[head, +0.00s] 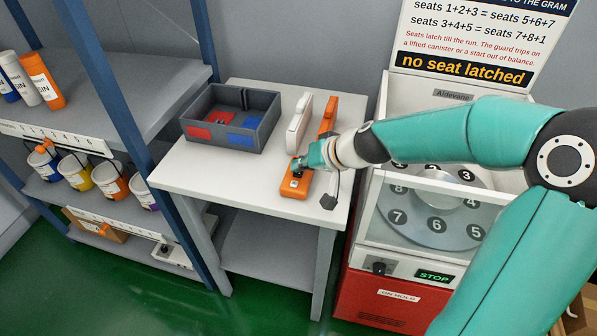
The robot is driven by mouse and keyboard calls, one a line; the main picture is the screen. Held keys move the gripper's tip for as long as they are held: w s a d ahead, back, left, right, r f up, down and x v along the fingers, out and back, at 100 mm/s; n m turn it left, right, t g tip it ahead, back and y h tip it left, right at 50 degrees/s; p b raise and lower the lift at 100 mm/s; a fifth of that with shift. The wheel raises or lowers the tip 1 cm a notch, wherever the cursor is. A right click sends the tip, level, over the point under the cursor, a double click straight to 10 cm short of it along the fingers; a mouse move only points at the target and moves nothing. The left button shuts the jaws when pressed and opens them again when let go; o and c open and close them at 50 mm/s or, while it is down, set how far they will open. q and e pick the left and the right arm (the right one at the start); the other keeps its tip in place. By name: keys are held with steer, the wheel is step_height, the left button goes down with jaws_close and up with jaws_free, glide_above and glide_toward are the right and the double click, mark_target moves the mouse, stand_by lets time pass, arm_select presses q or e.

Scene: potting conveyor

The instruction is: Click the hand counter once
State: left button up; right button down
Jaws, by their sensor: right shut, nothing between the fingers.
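An orange device (293,188) with a small dark part on top lies near the front edge of the white table; I take it to be the hand counter. My right gripper (298,166) reaches in from the right and is shut and empty. Its tips point at the far part of the orange device, just over or on it; I cannot tell if they touch. The gripper hides some of the device, and any count on it is too small to read. My left gripper is not in view.
A grey divided bin (229,146) with red and blue pieces stands on the table (196,171). A white upright item (299,123) and an orange one stand behind my gripper. A shelf with labelled pots is at left. A red-and-white machine (384,299) stands close at right.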

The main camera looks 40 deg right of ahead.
mark_target(301, 173)
steer(key=shift+f, duration=0.2)
steer(key=shift+r, duration=0.15)
stand_by(0.4)
steer(key=shift+r+p, duration=0.55)
steer(key=shift+r, duration=0.2)
step_height(301, 173, up, 5)
steer(key=p, duration=0.4)
stand_by(0.6)
